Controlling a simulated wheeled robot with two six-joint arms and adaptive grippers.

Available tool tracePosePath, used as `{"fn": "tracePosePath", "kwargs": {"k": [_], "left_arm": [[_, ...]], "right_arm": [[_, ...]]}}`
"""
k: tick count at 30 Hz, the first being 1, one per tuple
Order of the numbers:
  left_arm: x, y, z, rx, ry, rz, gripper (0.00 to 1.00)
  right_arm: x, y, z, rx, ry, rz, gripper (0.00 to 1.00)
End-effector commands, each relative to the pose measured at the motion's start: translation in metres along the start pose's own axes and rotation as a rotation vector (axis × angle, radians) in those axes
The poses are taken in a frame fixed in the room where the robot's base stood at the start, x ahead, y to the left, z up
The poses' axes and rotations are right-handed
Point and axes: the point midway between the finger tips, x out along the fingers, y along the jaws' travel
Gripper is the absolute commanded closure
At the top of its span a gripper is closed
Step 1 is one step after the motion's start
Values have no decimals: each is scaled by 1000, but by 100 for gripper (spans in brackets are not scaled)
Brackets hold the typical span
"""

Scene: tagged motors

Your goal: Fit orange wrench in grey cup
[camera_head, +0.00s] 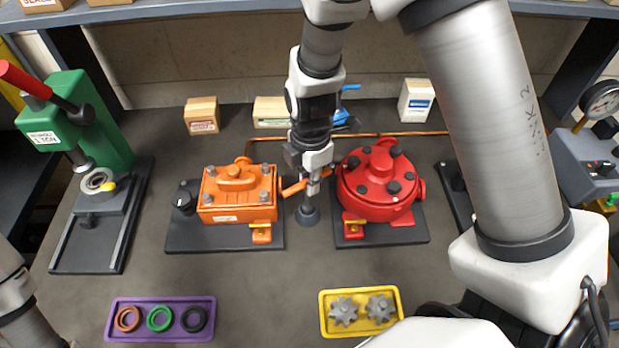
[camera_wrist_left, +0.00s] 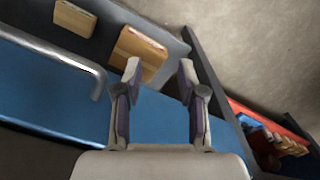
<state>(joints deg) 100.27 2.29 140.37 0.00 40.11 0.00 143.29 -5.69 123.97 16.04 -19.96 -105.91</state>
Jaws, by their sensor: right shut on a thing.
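My right gripper (camera_head: 313,183) points down between the orange motor (camera_head: 238,192) and the red motor (camera_head: 380,183). It is shut on the orange wrench (camera_head: 294,188), whose orange ends show on both sides of the fingers. A small dark grey cup (camera_head: 308,214) stands on the table just below the fingertips. The fingers partly hide the wrench, and I cannot tell whether it touches the cup. My left gripper (camera_wrist_left: 158,75) is open and empty in the left wrist view, away from the motors.
A purple tray (camera_head: 161,336) holds several rings, and a yellow tray (camera_head: 325,312) holds two gears. A green press (camera_head: 95,125) stands at left and a gauge unit (camera_head: 590,160) at right. Small boxes (camera_head: 202,115) line the back. The table's front middle is clear.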

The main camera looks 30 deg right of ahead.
Motion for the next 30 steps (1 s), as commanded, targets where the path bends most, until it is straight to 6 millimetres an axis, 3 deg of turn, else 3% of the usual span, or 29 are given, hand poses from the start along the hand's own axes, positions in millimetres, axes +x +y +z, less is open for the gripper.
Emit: {"fn": "tracePosePath", "kwargs": {"k": [21, 22, 24, 30], "left_arm": [[17, 0, 0, 0, 0, 0, 60], [16, 0, 0, 0, 0, 0, 60], [15, 0, 0, 0, 0, 0, 60], [15, 0, 0, 0, 0, 0, 60]], "right_arm": [[19, 0, 0, 0, 0, 1, 100], [18, 0, 0, 0, 0, 1, 78], [17, 0, 0, 0, 0, 1, 56], [17, 0, 0, 0, 0, 0, 56]]}}
